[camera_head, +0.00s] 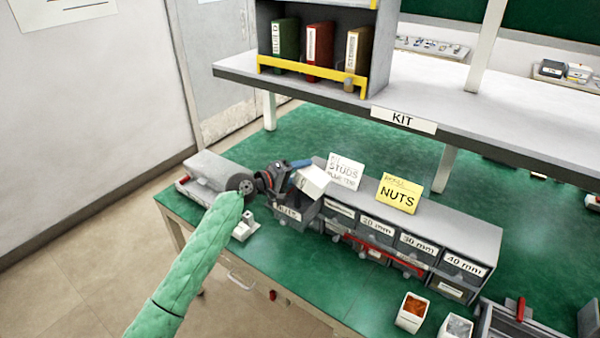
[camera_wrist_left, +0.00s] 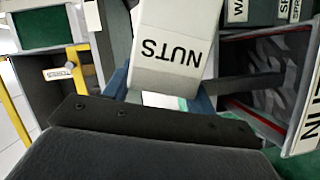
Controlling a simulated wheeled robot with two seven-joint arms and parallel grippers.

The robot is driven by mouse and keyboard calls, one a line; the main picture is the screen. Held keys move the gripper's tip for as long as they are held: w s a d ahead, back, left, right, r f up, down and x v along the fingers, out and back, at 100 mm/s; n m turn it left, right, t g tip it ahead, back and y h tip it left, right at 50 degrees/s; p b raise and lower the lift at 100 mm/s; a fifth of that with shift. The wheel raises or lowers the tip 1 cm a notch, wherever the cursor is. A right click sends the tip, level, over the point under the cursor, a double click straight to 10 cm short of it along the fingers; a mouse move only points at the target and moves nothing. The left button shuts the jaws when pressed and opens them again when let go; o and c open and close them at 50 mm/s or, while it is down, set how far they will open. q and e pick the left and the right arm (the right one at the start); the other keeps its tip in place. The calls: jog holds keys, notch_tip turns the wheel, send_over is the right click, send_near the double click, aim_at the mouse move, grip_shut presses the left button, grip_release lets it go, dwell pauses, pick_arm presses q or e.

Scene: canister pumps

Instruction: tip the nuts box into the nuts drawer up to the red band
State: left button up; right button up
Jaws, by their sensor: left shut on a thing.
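The white nuts box (camera_head: 313,182) is held tilted in my left gripper (camera_head: 297,175), above the left end of the drawer cabinet. In the left wrist view the box (camera_wrist_left: 168,50), lettered NUTS, sits between the blue fingers of the gripper (camera_wrist_left: 160,95). The grey nuts drawer (camera_head: 290,214) is pulled out below the box, its front label partly readable. An open grey drawer interior with a red band (camera_wrist_left: 262,115) shows at the right of the left wrist view. How full it is I cannot tell. My right gripper is not in view.
The drawer cabinet (camera_head: 470,225) carries a yellow NUTS card (camera_head: 398,195) and a white STUDS card (camera_head: 345,172). Two small open boxes (camera_head: 412,312) (camera_head: 455,328) stand in front. A shelf with binders (camera_head: 318,50) rises behind.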

pick_arm(q)
jog(key=shift+w+a+r+n+h+b, duration=0.15)
jog(key=shift+n+h+b, duration=0.2)
jog(key=shift+n, duration=0.25)
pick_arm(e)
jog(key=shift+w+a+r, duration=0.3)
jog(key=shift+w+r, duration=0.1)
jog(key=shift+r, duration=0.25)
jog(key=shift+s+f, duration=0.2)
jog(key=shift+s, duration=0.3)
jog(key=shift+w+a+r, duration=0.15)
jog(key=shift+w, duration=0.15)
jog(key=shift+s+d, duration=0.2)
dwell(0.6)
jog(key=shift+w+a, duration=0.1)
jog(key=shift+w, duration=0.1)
